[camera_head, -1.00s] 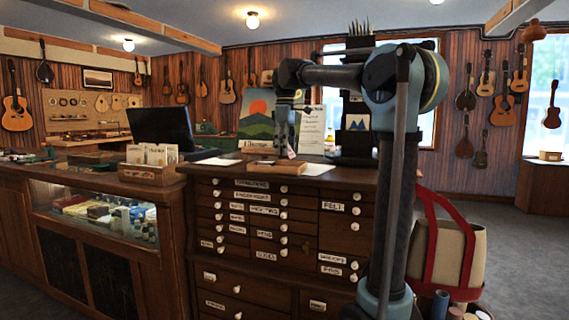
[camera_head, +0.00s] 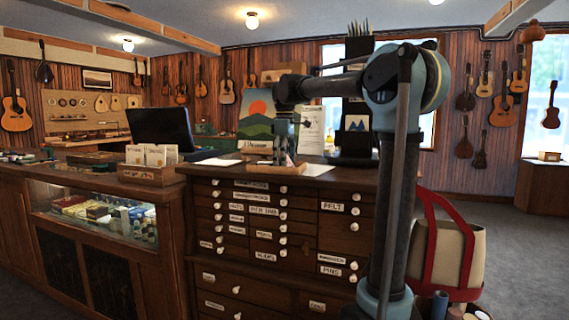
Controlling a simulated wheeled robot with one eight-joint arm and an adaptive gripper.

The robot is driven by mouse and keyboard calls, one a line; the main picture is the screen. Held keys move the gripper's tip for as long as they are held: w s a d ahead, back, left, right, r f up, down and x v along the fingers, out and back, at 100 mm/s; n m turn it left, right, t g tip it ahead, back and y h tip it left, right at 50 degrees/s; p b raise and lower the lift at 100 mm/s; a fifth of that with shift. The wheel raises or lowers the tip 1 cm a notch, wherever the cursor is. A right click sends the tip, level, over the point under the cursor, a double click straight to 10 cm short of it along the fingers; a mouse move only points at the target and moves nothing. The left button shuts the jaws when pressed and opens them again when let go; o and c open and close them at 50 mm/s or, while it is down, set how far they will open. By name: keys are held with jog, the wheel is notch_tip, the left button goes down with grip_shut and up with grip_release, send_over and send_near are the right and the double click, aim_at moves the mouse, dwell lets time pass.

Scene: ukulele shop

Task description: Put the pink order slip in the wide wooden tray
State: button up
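The wide wooden tray (camera_head: 264,168) is a low, light-brown tray on top of the dark drawer cabinet, near its front edge. My gripper (camera_head: 284,161) points down over the tray, with its fingertips at or just above it. The fingers are small and dark here, so I cannot tell whether they are open or shut. A thin pinkish sliver at the fingertips may be the pink order slip, but it is too small to make out clearly.
White papers (camera_head: 316,169) lie right of the tray, and another sheet (camera_head: 216,161) lies to its left. A card box (camera_head: 150,174) and a dark monitor (camera_head: 160,129) stand further left. A black stand (camera_head: 357,144) rises behind on the right.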

jog(key=shift+r, duration=0.1)
notch_tip(320, 180, up, 12)
dwell(0.8)
jog(key=shift+s, duration=0.15)
